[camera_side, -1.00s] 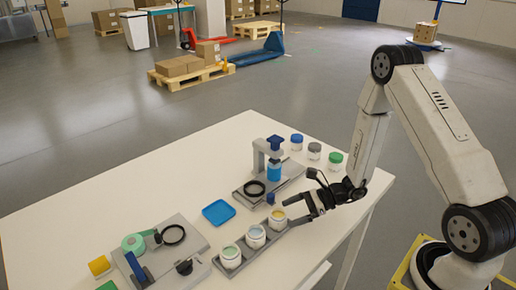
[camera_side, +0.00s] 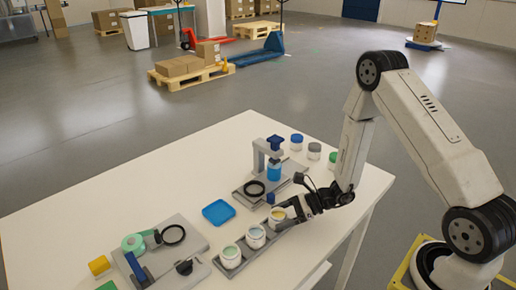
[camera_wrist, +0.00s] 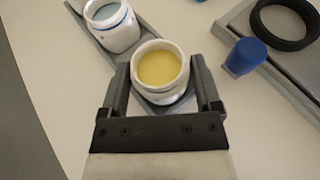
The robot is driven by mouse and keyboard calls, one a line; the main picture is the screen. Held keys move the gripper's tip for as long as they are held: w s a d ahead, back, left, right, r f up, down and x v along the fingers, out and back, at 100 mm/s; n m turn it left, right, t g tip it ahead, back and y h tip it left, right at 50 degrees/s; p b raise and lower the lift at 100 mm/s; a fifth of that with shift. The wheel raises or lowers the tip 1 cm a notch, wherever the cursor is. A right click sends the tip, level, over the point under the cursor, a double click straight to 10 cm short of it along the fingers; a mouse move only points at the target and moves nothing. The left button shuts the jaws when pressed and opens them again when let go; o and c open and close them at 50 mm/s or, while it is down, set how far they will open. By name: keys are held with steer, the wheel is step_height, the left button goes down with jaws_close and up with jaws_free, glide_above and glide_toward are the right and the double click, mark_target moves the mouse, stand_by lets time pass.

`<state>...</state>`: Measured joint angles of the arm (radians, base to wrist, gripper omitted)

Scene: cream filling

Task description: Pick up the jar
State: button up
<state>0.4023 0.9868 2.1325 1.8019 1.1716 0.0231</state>
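A white jar with yellow filling (camera_wrist: 160,70) sits at the near end of the grey rack in the wrist view. It also shows at the right end of the rack in the side view (camera_side: 277,215). My gripper (camera_wrist: 162,88) has one finger on each side of this jar, around its body. The fingers are spread to about the jar's width; whether they touch it I cannot tell. In the side view my gripper (camera_side: 288,211) is low beside the jar and partly hides it. A second jar with pale blue filling (camera_wrist: 110,24) stands behind it in the rack (camera_wrist: 146,25).
A third jar with greenish filling (camera_side: 231,254) stands in the rack's left end. A grey fixture with a black ring (camera_side: 255,189) and a blue knob (camera_wrist: 245,56) is close to the right in the wrist view. A blue tray (camera_side: 218,212) lies behind the rack.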

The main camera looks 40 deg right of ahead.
mark_target(282, 215)
steer(key=c, duration=0.8)
steer(key=shift+o, duration=0.2)
steer(key=shift+r, duration=0.15)
steer(key=shift+r, duration=4.9)
